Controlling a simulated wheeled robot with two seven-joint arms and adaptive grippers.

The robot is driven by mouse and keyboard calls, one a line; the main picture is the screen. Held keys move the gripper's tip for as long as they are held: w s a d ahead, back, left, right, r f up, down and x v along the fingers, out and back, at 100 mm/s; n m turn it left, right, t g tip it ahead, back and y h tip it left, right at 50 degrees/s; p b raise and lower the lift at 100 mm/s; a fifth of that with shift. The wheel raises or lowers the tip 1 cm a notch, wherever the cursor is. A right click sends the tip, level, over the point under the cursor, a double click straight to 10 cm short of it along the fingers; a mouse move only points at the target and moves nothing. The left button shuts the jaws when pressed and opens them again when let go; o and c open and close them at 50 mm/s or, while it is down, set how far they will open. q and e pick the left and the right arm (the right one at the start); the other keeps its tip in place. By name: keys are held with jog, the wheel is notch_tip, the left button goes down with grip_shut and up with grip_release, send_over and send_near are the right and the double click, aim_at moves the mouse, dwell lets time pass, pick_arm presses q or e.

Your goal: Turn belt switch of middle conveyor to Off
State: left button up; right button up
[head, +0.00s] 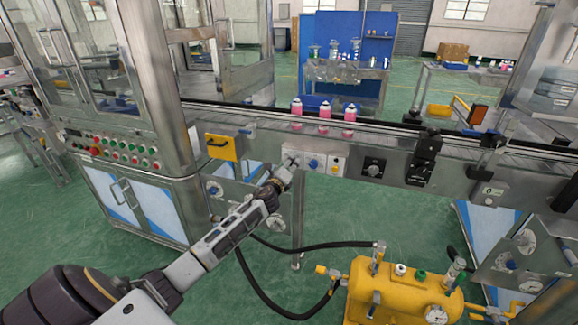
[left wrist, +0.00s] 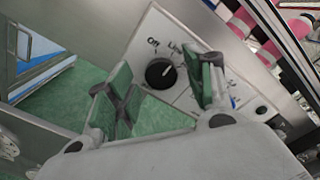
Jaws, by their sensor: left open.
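A black rotary knob (left wrist: 160,74) sits on a white switch plate (left wrist: 151,31) with "ON" lettered above it, in the left wrist view. A second label beside it is partly hidden by a finger. I cannot tell for certain which mark the knob points to. My left gripper (left wrist: 162,92) is open, with one finger on each side of the knob in this view. Whether they touch it is unclear. In the head view my left gripper (head: 289,167) is at the leftmost switch plate on the conveyor (head: 400,138) side and hides its knob. My right gripper is out of view.
A plate with a blue knob (head: 314,163) and another white plate (head: 337,166) sit just right of my gripper. Pink bottles (head: 324,112) stand on the belt. A yellow tank (head: 400,293) with black hoses stands below.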

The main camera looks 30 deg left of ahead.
pick_arm(q)
jog(key=shift+w, duration=0.2)
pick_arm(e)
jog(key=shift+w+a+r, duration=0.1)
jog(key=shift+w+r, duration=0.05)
pick_arm(q)
jog(key=c, duration=1)
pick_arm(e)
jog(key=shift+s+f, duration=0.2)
pick_arm(q)
jog(key=shift+n, duration=0.4)
jog(key=shift+a+f+n+p, duration=0.1)
jog(key=shift+n+p, duration=0.25)
jog(key=shift+n, duration=2)
jog(key=shift+f+n+p, duration=0.1)
jog(key=shift+n+p, duration=0.2)
jog(key=shift+n, duration=2.05)
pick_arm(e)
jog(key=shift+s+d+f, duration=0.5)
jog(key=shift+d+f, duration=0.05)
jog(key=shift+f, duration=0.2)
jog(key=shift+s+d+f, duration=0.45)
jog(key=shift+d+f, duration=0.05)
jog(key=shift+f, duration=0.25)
